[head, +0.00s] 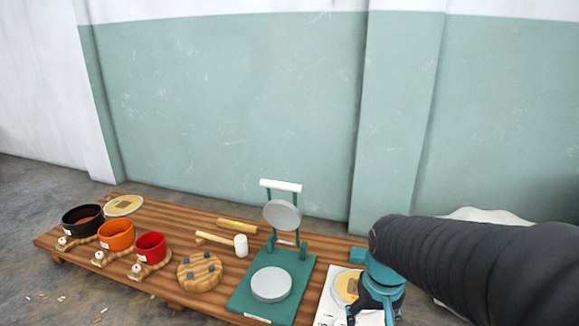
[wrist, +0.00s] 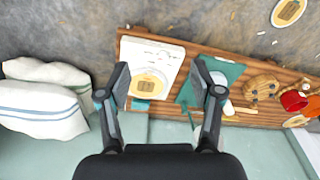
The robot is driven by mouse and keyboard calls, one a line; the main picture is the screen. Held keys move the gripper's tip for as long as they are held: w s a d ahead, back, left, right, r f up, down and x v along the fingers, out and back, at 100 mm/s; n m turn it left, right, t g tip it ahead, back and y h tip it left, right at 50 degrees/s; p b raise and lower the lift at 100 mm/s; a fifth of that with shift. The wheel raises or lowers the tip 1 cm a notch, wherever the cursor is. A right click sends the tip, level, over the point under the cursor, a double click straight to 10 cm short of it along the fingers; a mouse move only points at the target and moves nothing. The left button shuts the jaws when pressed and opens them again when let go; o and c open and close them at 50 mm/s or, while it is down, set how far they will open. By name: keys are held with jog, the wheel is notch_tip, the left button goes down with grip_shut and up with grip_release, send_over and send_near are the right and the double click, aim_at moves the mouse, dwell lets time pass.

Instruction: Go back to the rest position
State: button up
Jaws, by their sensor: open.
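My gripper (head: 372,316) hangs at the lower right of the head view, over the right part of the low wooden bench (head: 180,222). In the wrist view my gripper (wrist: 161,78) has its two fingers wide apart with nothing between them. Below it lies a white board (wrist: 160,55) with a round yellow patch; my gripper partly covers this board in the head view (head: 327,305). A green press (head: 300,275) with grey round plates stands left of my gripper, apart from it.
Black (head: 82,219), orange (head: 116,235) and red (head: 150,247) cups stand at the bench's left. A wooden disc (head: 200,271) with grey knobs and a white-headed mallet (head: 241,245) lie mid-bench. White sacks (wrist: 42,95) lie beyond the bench's end. A green wall (head: 220,120) rises behind.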

jog(key=s+r+t+p, duration=0.4)
jog(key=s+r, duration=0.4)
jog(key=r, duration=0.5)
jog(key=shift+s, duration=0.4)
